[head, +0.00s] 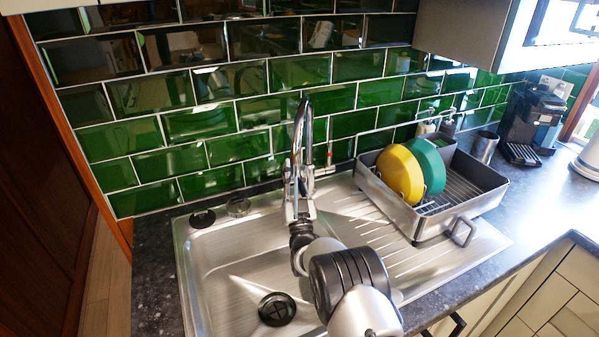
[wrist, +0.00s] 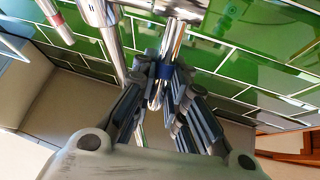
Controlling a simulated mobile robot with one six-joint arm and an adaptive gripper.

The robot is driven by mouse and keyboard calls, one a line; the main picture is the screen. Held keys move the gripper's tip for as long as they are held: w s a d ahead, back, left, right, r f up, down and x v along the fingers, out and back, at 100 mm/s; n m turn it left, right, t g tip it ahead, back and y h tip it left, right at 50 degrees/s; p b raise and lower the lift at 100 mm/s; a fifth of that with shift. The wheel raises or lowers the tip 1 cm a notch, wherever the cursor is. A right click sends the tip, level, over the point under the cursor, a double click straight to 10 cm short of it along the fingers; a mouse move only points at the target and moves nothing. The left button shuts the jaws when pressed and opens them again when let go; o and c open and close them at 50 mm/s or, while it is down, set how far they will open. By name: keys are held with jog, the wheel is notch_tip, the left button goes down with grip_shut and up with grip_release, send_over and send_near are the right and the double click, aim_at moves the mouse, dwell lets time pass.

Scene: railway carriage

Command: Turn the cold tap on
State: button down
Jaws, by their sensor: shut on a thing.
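The chrome tap (head: 306,125) rises at the back of the steel sink, with a tall curved spout. A red-banded lever (head: 327,168) sticks out on its right side; it also shows at upper left in the wrist view (wrist: 57,18). The cold lever (wrist: 166,72), chrome with a blue band, lies between my fingers in the wrist view. My gripper (wrist: 165,80) is shut on this lever. In the head view my gripper (head: 298,200) is at the left side of the tap's base and hides the cold lever. I see no running water.
The sink (head: 225,260) has a dark drain fitting (head: 277,309) in its bowl. A dish rack (head: 465,212) with a yellow plate (head: 400,175) and a green plate (head: 428,165) stands right of the tap. A coffee machine (head: 540,120) is farther right. Green tiles (head: 220,120) close off the back.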

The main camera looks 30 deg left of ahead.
jog(key=shift+s+d+f+t, duration=0.15)
jog(key=shift+f+t, duration=0.15)
jog(key=shift+t, duration=0.1)
jog(key=shift+s+d+f+m+t+y, duration=0.15)
jog(key=shift+m+t, duration=0.25)
jog(key=shift+t, duration=0.15)
jog(key=shift+s+d+f+m+t+y, duration=0.1)
jog(key=shift+d+f+m+t+y, duration=0.05)
jog(key=shift+m+t, duration=0.35)
jog(key=shift+t, duration=0.25)
jog(key=c, duration=1.6)
grip_release()
jog(key=v, duration=0.7)
jog(key=shift+s+f, duration=0.25)
jog(key=shift+d, duration=0.1)
jog(key=shift+c, duration=0.2)
